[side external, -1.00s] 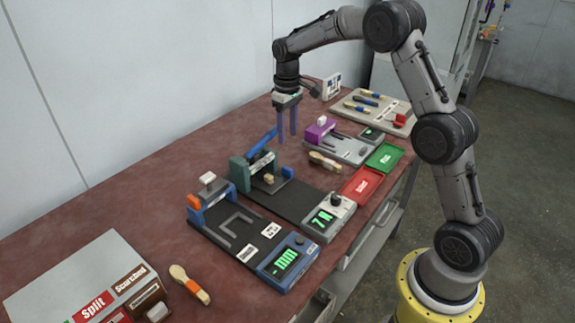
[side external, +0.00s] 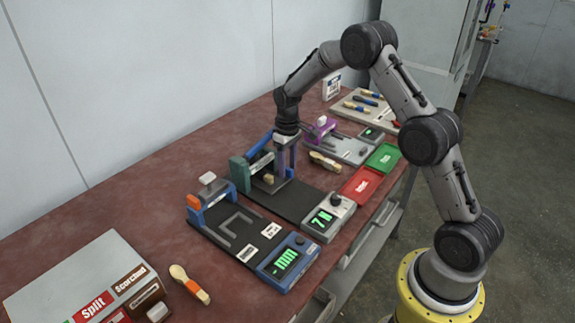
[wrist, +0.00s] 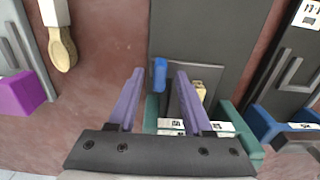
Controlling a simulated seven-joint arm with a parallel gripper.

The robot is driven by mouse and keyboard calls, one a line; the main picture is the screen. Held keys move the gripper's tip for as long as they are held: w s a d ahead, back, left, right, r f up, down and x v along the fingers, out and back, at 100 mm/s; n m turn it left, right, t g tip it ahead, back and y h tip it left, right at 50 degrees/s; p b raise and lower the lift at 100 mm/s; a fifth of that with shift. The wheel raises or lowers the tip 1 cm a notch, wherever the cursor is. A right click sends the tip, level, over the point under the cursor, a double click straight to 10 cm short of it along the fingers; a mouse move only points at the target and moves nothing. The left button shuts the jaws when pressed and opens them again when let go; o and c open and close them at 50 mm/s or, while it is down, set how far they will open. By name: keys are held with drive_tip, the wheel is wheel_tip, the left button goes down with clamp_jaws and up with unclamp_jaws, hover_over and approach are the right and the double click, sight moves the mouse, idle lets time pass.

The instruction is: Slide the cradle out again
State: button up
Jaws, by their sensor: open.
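The green press (side external: 238,172) stands on a dark base plate (side external: 295,201) in the side view, and its green frame (wrist: 245,135) shows at the lower right of the wrist view. The cradle (wrist: 181,104) is a grey slide at the press, with a blue tab (wrist: 159,75) at its side. A small tan block (wrist: 198,90) sits by it, and its footing is partly hidden. My gripper (wrist: 160,72) is open and lowered at the press. Its two purple fingers (side external: 285,160) stand on either side of the blue tab in the wrist view; contact cannot be told.
A blue-ended gauge (side external: 288,263) stands in front, and a purple press (side external: 320,130) behind. Red (side external: 361,185) and green (side external: 383,157) trays line the right edge.

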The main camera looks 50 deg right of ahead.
drive_tip(key=shift+c, duration=0.3)
clamp_jaws()
idle(1.1)
